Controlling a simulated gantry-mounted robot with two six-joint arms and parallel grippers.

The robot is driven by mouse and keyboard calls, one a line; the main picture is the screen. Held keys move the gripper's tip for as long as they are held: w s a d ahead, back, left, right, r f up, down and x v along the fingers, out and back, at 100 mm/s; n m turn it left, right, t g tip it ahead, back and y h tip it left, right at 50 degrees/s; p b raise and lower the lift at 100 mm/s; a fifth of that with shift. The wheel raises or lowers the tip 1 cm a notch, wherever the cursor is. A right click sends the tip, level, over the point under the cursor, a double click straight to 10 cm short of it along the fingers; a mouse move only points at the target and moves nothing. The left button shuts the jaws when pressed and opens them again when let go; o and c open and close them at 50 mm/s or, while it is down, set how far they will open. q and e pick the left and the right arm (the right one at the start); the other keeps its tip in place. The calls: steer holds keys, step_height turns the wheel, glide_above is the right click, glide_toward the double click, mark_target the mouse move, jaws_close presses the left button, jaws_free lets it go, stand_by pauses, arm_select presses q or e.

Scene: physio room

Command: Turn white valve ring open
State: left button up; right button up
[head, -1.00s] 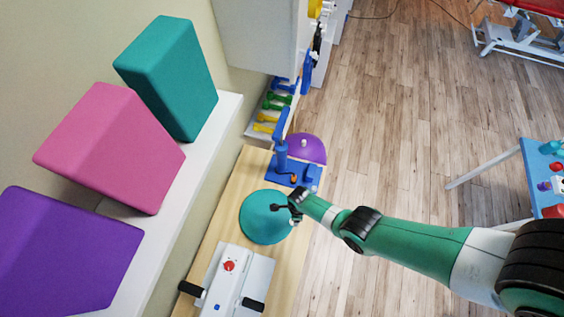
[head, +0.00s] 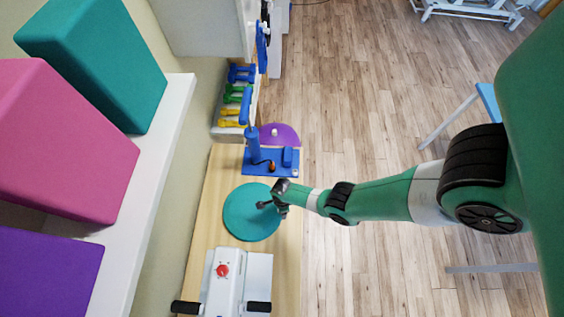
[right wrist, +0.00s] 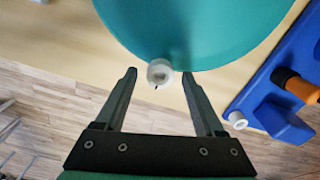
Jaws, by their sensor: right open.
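The white valve ring (right wrist: 160,71) shows in the right wrist view at the edge of a round teal cushion (right wrist: 205,25). My right gripper (right wrist: 160,77) is open. Its two dark fingers reach toward the cushion edge, and the ring appears between their tips, with visible gaps on both sides. In the head view the right gripper (head: 270,203) is at the right edge of the teal cushion (head: 247,222), which lies on a wooden bench top; the ring cannot be made out there. My left gripper is not in view.
A blue pump (head: 253,141) on a blue base and a purple dome (head: 284,131) stand beyond the cushion. A white device with a red knob (head: 222,271) stands on the near side. Foam blocks (head: 120,70) fill a shelf at left.

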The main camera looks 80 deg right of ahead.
steer(key=shift+c, duration=0.3)
jaws_close()
steer(key=shift+n, duration=1.6)
steer(key=shift+w+n, duration=0.1)
steer(key=shift+n, duration=2.1)
